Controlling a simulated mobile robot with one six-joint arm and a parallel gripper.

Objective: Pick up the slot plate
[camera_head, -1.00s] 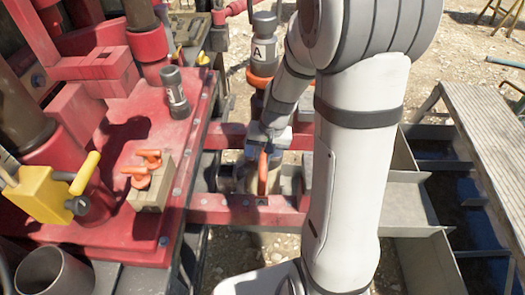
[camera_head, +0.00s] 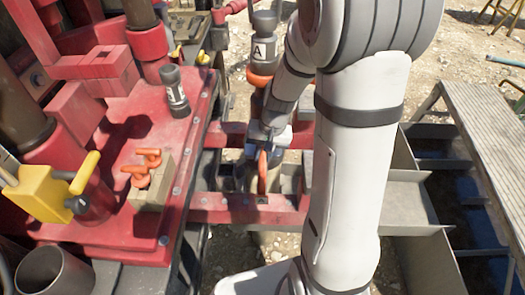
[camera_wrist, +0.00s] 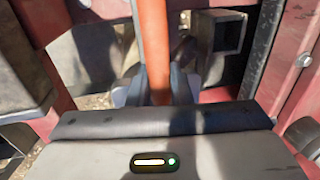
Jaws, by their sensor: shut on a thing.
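The slot plate, which I take to be the narrow orange piece (camera_head: 263,174), stands upright at the red frame in the middle of the head view. In the wrist view the orange piece (camera_wrist: 153,45) runs from the top edge down between my fingers. My gripper (camera_wrist: 155,88) is shut on it, with a dark finger on each side. In the head view my gripper (camera_head: 266,145) is partly hidden by my own arm. The plate's lower end is hard to make out, so I cannot tell whether it touches the frame.
Red beams (camera_head: 235,207) lie close around the gripper. A tan block with orange hooks (camera_head: 150,184) and a grey-black cylinder (camera_head: 175,92) stand on the red deck to the left. A metal walkway (camera_head: 480,140) is at right.

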